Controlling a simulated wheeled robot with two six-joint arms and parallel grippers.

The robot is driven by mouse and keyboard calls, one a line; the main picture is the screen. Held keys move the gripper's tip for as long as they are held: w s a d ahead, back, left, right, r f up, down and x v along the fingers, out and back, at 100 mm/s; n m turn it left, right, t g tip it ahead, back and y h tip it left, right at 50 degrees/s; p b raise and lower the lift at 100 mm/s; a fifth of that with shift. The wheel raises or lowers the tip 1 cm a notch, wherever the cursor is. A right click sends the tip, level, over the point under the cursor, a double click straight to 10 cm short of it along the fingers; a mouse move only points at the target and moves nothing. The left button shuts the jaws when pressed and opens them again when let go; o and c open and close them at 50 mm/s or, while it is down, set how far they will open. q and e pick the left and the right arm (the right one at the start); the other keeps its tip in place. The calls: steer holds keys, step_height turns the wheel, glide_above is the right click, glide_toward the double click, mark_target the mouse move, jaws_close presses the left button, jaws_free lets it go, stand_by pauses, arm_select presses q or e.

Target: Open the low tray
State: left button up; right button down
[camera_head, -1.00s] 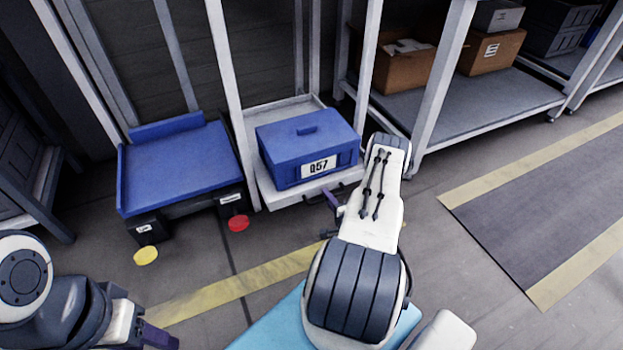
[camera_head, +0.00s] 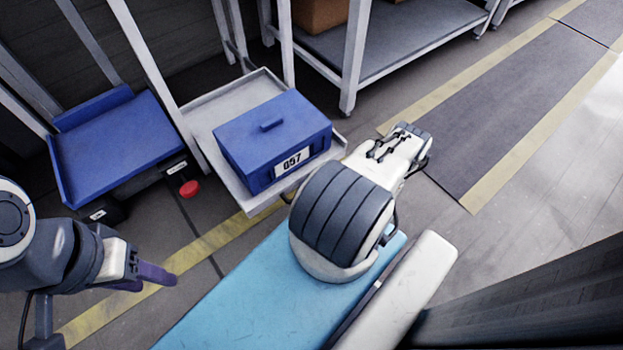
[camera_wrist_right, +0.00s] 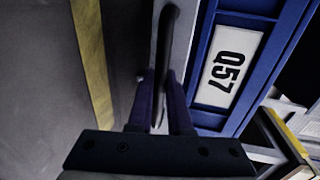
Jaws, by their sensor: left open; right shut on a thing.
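The low tray (camera_head: 205,110) is pale grey and juts out of its rack near the floor, carrying a blue lidded box (camera_head: 235,150) labelled Q57. In the right wrist view, my right gripper (camera_wrist_right: 162,85) is shut on the dark bar handle (camera_wrist_right: 172,30) at the tray's front, and the blue box (camera_wrist_right: 258,8) is beside it. In the head view my right forearm hides this grip. My left gripper (camera_head: 150,274), with purple fingers, is open and empty at the lower left, away from the tray.
A grey shelf (camera_head: 405,35) stands behind right. Striped floor (camera_head: 510,120) at the right is clear.

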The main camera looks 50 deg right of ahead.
steer(key=shift+s+d, duration=0.1)
steer(key=shift+s, duration=0.2)
steer(key=c, duration=0.9)
jaws_free()
steer(key=shift+o, duration=0.2)
